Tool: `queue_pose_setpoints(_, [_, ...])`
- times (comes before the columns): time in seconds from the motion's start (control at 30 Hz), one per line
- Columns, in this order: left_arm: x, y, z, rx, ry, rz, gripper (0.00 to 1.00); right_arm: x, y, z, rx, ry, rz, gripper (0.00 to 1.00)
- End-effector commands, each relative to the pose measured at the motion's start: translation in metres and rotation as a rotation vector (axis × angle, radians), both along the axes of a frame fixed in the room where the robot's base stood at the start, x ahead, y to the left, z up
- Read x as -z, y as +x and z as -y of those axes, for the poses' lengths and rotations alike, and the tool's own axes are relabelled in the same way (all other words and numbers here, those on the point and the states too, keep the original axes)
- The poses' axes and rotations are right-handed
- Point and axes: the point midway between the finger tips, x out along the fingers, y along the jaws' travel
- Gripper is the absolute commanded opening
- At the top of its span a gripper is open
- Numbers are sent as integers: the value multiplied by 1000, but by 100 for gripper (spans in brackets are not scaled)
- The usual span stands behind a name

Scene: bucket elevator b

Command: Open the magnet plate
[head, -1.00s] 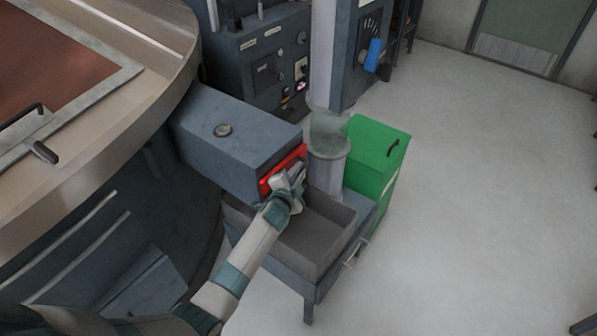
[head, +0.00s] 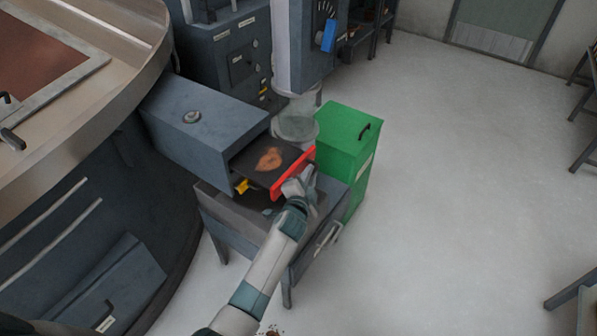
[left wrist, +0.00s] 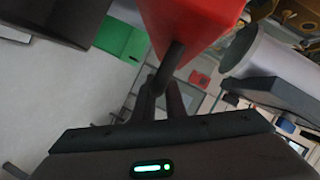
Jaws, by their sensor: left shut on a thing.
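The magnet plate (head: 292,155) is a dark flat drawer with a red front (head: 294,172). It sticks out of the open end of a blue-grey box (head: 205,120). A brown patch of material (head: 270,159) lies on the plate. My left gripper (head: 298,184) is at the red front, on its outer side. In the left wrist view the red front (left wrist: 195,30) is close, and the gripper (left wrist: 162,92) is shut on its dark handle (left wrist: 172,60). The fingers partly hide the handle. My right gripper is not in view.
A grey tray on a stand (head: 228,203) sits under the plate, partly hidden by my left arm. A yellow piece (head: 243,186) shows below the plate. A green bin (head: 342,145) and a translucent pipe (head: 296,128) stand close by. The floor to the right is clear.

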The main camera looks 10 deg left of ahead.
Motion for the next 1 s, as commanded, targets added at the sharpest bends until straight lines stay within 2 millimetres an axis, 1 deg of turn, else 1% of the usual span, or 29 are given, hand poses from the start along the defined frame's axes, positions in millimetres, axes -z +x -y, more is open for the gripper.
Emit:
queue_pose_setpoints(0.03, [4, -3, 7, 3, -5, -5, 0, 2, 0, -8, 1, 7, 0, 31])
queue_pose_setpoints(0.13, [4, -5, 11, 3, -3, -5, 0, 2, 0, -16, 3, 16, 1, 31])
queue_pose_setpoints(0.5, [3, -5, 11, 2, -1, -5, 0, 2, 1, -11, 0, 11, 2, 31])
queue_pose_setpoints(0.53, [3, -5, 11, 2, -1, -5, 13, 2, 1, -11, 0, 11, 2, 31])
queue_pose_setpoints(0.6, [3, -5, 11, 1, -1, -4, 30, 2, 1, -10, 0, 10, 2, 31])
queue_pose_setpoints(1.0, [1, -6, 10, 0, -1, -2, 30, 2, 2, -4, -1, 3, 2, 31])
